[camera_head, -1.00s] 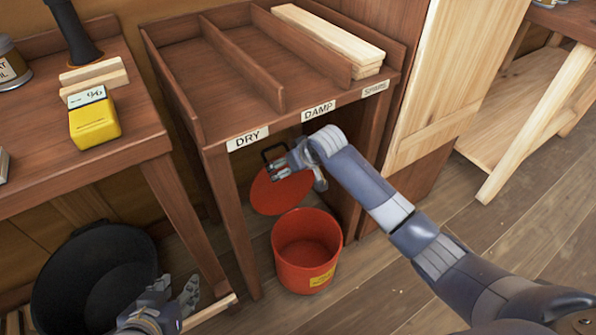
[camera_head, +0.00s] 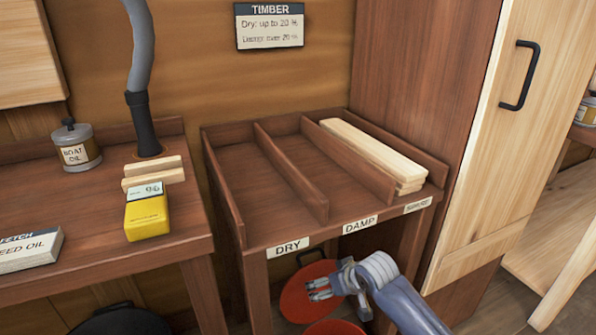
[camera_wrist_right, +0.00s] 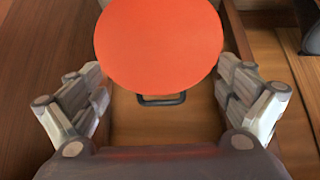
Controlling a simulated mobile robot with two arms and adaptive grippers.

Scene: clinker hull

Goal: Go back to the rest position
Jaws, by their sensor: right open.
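My right gripper (camera_head: 322,289) is in front of the sorting rack, below its DAMP label. Its fingers are open in the right wrist view (camera_wrist_right: 160,95), with nothing held between them. A round red lid (camera_head: 301,293) with a dark handle leans under the rack, behind and beside the gripper. The lid also shows in the right wrist view (camera_wrist_right: 160,42), beyond the fingertips. A red bucket (camera_head: 334,328) stands below, mostly cut off by the lower edge. My left gripper is out of the head view.
The rack (camera_head: 290,240) has sections labelled DRY, DAMP and SPARE, with pale boards (camera_head: 372,155) at the right. The left bench holds a yellow meter (camera_head: 147,218), small wood pieces (camera_head: 153,172) and an oil tin (camera_head: 76,146). A tall pale door (camera_head: 490,140) stands at right.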

